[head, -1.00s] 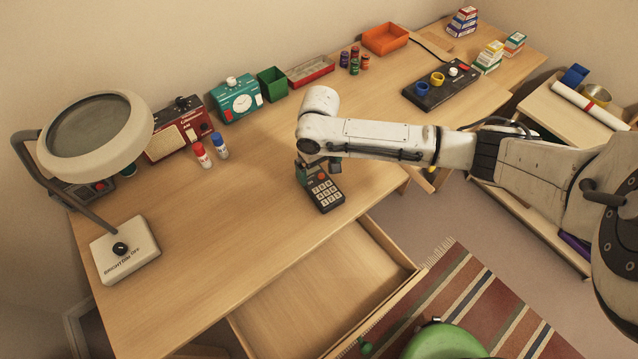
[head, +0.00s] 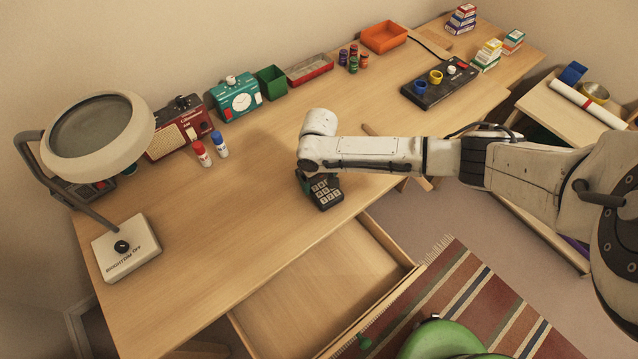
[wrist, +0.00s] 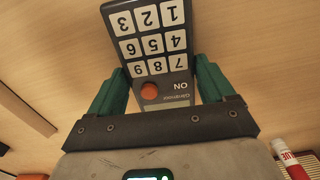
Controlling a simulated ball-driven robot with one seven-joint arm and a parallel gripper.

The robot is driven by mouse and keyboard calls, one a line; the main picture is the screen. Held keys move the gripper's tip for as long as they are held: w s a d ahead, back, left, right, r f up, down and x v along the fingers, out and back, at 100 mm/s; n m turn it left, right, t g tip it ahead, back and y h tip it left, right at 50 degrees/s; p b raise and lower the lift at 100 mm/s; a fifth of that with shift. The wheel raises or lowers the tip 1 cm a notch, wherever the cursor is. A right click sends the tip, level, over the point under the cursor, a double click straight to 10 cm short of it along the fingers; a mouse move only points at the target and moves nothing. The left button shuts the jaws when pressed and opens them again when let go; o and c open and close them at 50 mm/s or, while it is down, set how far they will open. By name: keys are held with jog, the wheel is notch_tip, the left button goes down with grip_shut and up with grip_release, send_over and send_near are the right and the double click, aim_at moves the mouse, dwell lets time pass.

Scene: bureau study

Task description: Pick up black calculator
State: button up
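The black calculator (head: 325,194) lies on the wooden desk near its front edge, below my arm's end. It has white number keys and an orange-red button. In the wrist view the calculator (wrist: 152,42) reaches up between the two green fingers of my gripper (wrist: 160,75). The fingers are spread wide, one on each side of its "ON" end, very close to its edges. I cannot tell whether they touch it. In the head view my arm hides most of the gripper and the calculator's far end.
An open, empty drawer (head: 315,295) sticks out below the desk front. A lamp (head: 125,250) stands at the left. Red (head: 201,153) and blue (head: 219,145) glue sticks stand behind. A black control panel (head: 440,84) lies at the right. The desk around the calculator is clear.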

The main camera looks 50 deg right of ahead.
jog(key=c, duration=0.7)
jog(key=shift+r, duration=0.1)
